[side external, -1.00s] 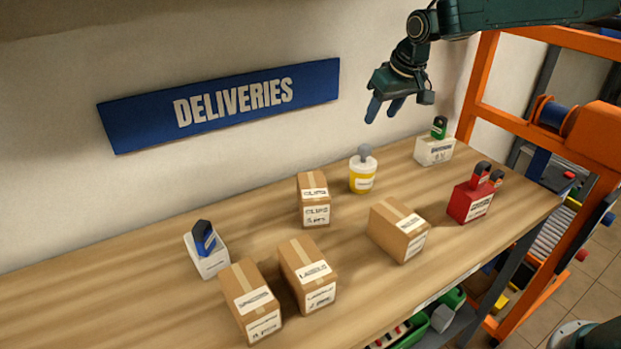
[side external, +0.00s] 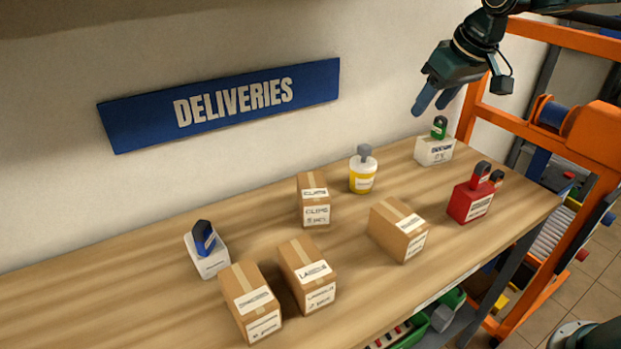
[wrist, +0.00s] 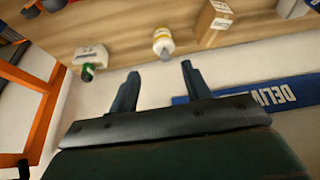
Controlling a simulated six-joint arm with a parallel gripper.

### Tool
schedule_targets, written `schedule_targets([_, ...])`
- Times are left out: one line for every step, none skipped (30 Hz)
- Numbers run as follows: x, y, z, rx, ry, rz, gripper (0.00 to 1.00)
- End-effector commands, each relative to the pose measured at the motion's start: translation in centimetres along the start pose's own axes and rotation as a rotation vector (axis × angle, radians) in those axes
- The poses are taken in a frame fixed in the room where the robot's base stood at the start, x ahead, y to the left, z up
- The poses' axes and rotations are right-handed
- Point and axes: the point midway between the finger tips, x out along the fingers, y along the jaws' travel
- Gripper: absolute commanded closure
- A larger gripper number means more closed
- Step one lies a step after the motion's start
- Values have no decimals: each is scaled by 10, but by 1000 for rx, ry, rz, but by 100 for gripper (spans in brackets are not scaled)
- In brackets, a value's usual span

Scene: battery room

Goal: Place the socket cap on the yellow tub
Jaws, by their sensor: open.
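The yellow tub (side external: 362,184) stands upright on the wooden bench towards the wall, with a white upper part. A grey knobbed piece (side external: 365,152) sits on top of it; it looks like the socket cap, though its exact fit cannot be made out. The tub also shows at the top of the wrist view (wrist: 163,46). My gripper (side external: 430,108) is open and empty, in the air up and to the right of the tub, apart from it. In the wrist view its two fingers (wrist: 161,68) are spread with nothing between them.
A white box with a green lock-like piece (side external: 434,151) stands below my gripper. A red box (side external: 470,203), several cardboard boxes (side external: 398,232) and a white box with a blue piece (side external: 207,258) stand on the bench (side external: 140,300). An orange frame (side external: 520,122) rises at right.

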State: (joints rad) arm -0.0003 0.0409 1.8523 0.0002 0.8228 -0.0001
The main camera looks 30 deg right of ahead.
Motion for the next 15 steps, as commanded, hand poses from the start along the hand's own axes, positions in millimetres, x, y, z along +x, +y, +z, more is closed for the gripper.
schedule_targets([-12,0,13,0,7,0,52])
schedule_targets([-18,0,19,0,9,0,52])
schedule_targets([-25,0,29,0,13,0,52])
schedule_targets([-30,0,36,0,14,0,52])
schedule_targets([-34,0,44,0,16,0,52])
schedule_targets([-40,0,53,0,20,0,52])
schedule_targets([-45,0,61,0,22,0,52])
schedule_targets([-49,0,68,0,24,0,52])
schedule_targets([-54,0,79,0,27,0,52])
schedule_targets([-58,0,86,0,29,0,52])
schedule_targets([-61,0,94,0,31,0,52])
schedule_targets([-65,0,105,0,33,0,52])
schedule_targets([-68,0,113,0,35,0,52])
schedule_targets([-70,0,121,0,37,0,52])
schedule_targets([-73,0,132,0,40,0,52])
